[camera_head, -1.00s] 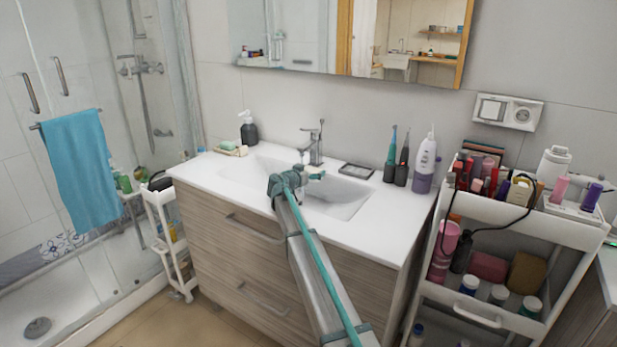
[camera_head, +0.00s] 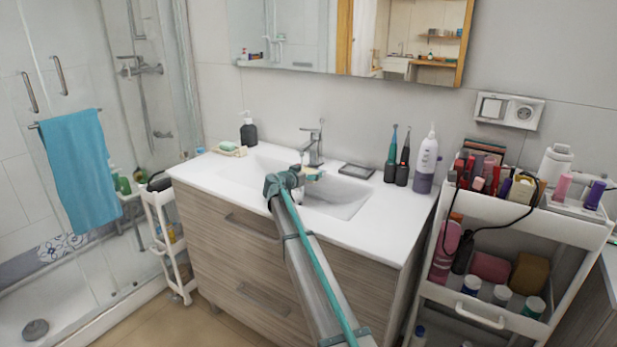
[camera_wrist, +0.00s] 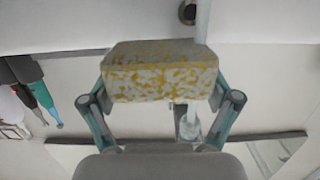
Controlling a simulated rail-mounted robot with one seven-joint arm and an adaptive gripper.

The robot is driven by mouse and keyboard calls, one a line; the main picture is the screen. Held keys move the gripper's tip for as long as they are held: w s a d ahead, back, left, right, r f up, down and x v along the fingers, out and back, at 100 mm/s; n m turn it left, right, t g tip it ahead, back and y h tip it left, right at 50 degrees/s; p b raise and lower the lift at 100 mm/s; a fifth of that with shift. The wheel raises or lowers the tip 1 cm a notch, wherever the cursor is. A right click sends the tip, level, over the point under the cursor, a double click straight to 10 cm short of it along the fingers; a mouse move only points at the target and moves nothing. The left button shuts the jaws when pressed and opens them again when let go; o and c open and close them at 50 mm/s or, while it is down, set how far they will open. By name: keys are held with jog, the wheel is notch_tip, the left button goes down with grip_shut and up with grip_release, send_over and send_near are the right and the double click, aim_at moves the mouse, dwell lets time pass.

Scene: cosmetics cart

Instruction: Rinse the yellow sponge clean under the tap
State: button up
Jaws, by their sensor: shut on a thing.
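The yellow sponge (camera_wrist: 160,75) is a block covered with whitish-grey patches, its yellow showing between them. My gripper (camera_head: 298,177) is over the sink basin (camera_head: 345,205) by the tap (camera_head: 315,150). In the wrist view its two teal fingers (camera_wrist: 161,84) are shut on the sponge from both sides. The wrist view appears upside down. The tap (camera_wrist: 190,125) shows just behind the sponge, and a pale stream of water (camera_wrist: 203,22) shows on the sponge's other side, near the drain (camera_wrist: 187,12). I cannot tell exactly how the stream meets the sponge.
A black soap pump (camera_head: 248,130) and a soap dish (camera_head: 230,150) stand left of the basin. A dark flat tray (camera_head: 356,170), two electric toothbrushes (camera_head: 403,165) and a white-purple bottle (camera_head: 425,160) stand right. A loaded cosmetics cart (camera_head: 545,230) is farther right. The mirror (camera_head: 300,35) hangs above.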

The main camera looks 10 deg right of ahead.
aim_at(315, 181)
jog(key=s+b, duration=0.1)
jog(key=s, duration=0.1)
jog(key=s+b, duration=0.1)
jog(key=s, duration=0.2)
jog(key=s+d+b, duration=0.1)
jog(key=s, duration=0.1)
jog(key=shift+s+d+b, duration=0.1)
jog(key=shift+s+b, duration=0.1)
jog(key=shift+b, duration=0.15)
